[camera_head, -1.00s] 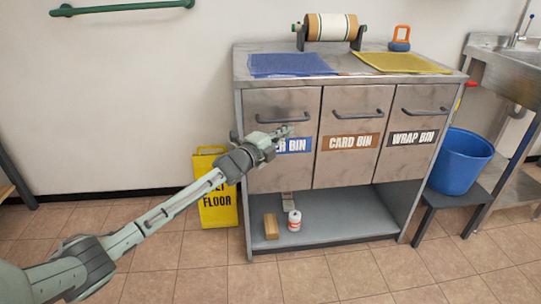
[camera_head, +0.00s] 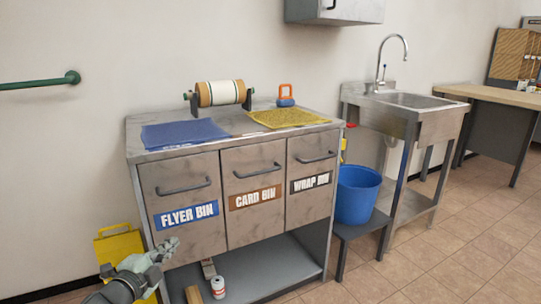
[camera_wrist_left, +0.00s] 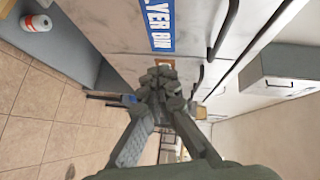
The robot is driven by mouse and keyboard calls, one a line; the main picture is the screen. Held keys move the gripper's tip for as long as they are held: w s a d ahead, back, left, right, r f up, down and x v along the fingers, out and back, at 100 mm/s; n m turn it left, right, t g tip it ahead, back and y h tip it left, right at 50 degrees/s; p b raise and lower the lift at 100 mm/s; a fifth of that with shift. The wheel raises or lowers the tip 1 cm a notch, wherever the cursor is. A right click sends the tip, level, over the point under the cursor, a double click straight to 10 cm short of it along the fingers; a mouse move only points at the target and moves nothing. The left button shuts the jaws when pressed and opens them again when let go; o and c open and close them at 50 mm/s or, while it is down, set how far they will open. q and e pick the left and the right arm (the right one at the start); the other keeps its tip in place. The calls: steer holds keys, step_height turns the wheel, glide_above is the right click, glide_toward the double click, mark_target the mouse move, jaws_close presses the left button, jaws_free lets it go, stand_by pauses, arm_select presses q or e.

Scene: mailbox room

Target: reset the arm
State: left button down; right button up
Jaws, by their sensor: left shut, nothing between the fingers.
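My left gripper (camera_head: 168,246) is low at the left in the head view, in front of the lower left corner of the cabinet (camera_head: 138,190). Its fingers are shut with nothing between them. In the left wrist view the closed fingertips (camera_wrist_left: 163,78) point along the cabinet front, close to the bin labelled FLYER BIN (camera_wrist_left: 158,22). I cannot tell whether they touch it. My right gripper is in neither current view.
The closed bins FLYER BIN (camera_head: 182,190), CARD BIN (camera_head: 255,185) and WRAP BIN (camera_head: 312,172) have protruding handles. A yellow floor sign (camera_head: 120,247) stands left, partly behind my gripper. A blue bucket (camera_head: 357,194) is at right. Floor (camera_head: 440,255) is clear at right.

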arm_select(q)
steer(key=s+d+f+n+g+y+p, duration=0.1)
steer(key=s+f+n+g, duration=0.3)
steer(key=s+f, duration=0.3)
steer(key=s+f+n+g+y+p, duration=0.1)
steer(key=s+f+n+g, duration=0.3)
steer(key=s, duration=1.1)
steer(key=s+d+f+n+g+y+p, duration=0.1)
steer(key=s+f+n+g, duration=0.3)
steer(key=s+f+n, duration=0.3)
steer(key=s+f, duration=0.3)
steer(key=s, duration=0.1)
steer(key=shift+s+d+n+g+y, duration=0.3)
steer(key=shift+d+g, duration=0.05)
steer(key=shift+g, duration=0.05)
arm_select(e)
steer(key=s+a+x, duration=0.1)
steer(key=x, duration=0.7)
steer(key=shift+a+f+g+y, duration=0.3)
steer(key=shift+f+g, duration=0.05)
steer(key=shift+g, duration=0.05)
arm_select(q)
steer(key=shift+f, duration=0.1)
